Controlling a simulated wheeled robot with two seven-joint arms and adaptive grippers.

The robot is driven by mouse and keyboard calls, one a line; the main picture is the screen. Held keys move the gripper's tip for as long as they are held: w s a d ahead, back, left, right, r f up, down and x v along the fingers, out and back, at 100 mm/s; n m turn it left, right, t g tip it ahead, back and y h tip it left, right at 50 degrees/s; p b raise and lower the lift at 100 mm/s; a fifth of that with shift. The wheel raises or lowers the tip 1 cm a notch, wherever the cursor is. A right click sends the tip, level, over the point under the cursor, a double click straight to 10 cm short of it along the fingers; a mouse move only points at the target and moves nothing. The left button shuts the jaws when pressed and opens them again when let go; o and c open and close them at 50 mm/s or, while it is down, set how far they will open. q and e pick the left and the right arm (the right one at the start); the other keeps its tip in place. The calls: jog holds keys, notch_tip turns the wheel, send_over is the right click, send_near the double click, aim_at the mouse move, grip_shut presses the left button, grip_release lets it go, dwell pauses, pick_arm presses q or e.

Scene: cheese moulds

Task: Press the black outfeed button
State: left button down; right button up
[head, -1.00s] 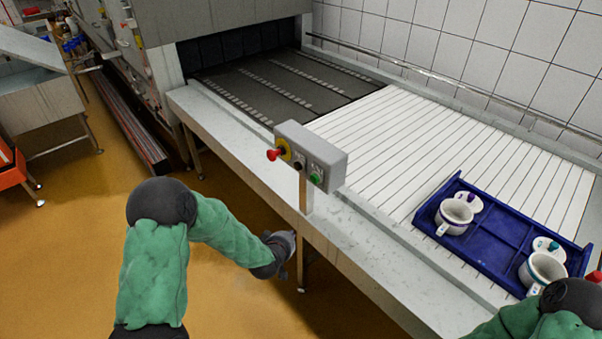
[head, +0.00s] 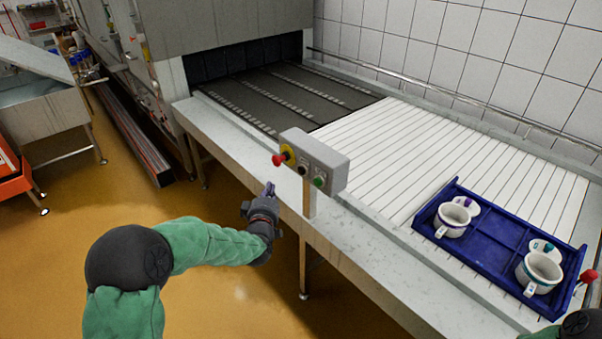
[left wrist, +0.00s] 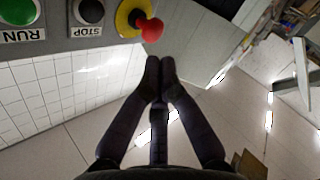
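The grey control box (head: 322,157) stands on a post at the near edge of the conveyor. Its black button (head: 303,170), labelled STOP in the left wrist view (left wrist: 89,11), sits between the red mushroom button (head: 278,160) on yellow and the green RUN button (head: 319,181). My left gripper (head: 269,188) is below and left of the box, apart from it. In the left wrist view its two fingertips (left wrist: 160,66) are together and empty, below the red mushroom button (left wrist: 151,29). My right gripper is out of view; only part of that arm shows at lower right.
The white slatted conveyor (head: 400,150) lies behind the box. On it is a blue tray (head: 488,236) with two white cups (head: 452,219) and lids. A red knob (head: 588,276) shows at the right. The yellow-brown floor in front is clear.

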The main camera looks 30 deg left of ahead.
aim_at(302, 170)
pick_arm(q)
jog(key=w+d, duration=0.3)
jog(key=w, duration=0.5)
jog(key=shift+d+p, duration=0.25)
jog(key=shift+p, duration=0.15)
jog(key=shift+w, duration=0.15)
dwell(1.3)
jog(key=shift+w+d+b, duration=0.1)
jog(key=shift+w+b, duration=0.2)
jog(key=shift+w+d, duration=0.25)
jog(key=shift+w, duration=0.15)
dwell(0.9)
dwell(0.3)
jog(key=shift+s+a+b, duration=0.35)
jog(key=shift+s+b, duration=0.1)
jog(key=shift+s, duration=0.35)
